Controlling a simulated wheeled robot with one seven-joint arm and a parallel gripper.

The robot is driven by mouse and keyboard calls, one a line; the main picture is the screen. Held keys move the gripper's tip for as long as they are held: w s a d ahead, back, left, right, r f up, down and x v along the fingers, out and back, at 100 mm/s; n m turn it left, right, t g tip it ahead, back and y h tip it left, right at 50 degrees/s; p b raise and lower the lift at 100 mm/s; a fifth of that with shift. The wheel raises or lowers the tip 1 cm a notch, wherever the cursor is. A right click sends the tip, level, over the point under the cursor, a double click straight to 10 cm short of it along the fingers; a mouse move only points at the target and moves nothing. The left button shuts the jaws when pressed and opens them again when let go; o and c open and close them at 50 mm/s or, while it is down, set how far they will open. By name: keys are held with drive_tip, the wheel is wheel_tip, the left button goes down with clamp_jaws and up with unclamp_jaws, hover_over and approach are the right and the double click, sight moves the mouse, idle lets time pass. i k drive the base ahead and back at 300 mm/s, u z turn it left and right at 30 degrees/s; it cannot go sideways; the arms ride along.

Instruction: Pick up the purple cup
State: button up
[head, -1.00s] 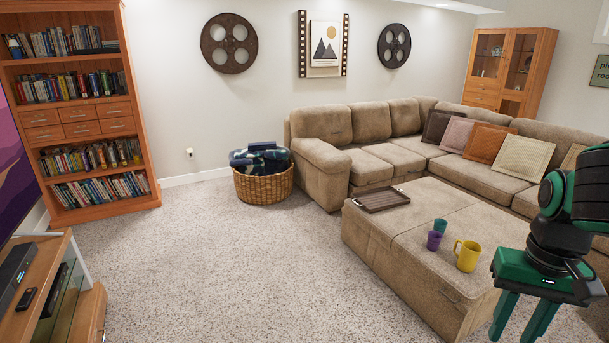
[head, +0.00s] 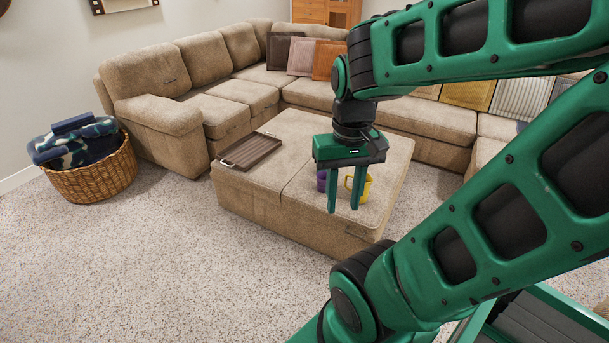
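The purple cup (head: 321,181) stands on the beige ottoman (head: 268,210), just left of my gripper and partly hidden by it. A yellow mug (head: 365,187) stands to its right, seen partly behind and between my gripper's fingers. My gripper (head: 344,210) points down with its two green fingers apart and nothing between them that I can see it holding. It appears in front of the cups, nearer to the camera. The teal cup is hidden behind my gripper.
A brown tray (head: 250,151) lies on the ottoman's left part. A beige sectional sofa (head: 215,95) with cushions wraps behind it. A wicker basket (head: 95,180) with a blanket stands at the left. The carpet (head: 180,270) in front is clear.

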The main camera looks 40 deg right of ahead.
sight(321, 176)
drive_tip(key=i, duration=3.7)
drive_tip(key=z, duration=3.5)
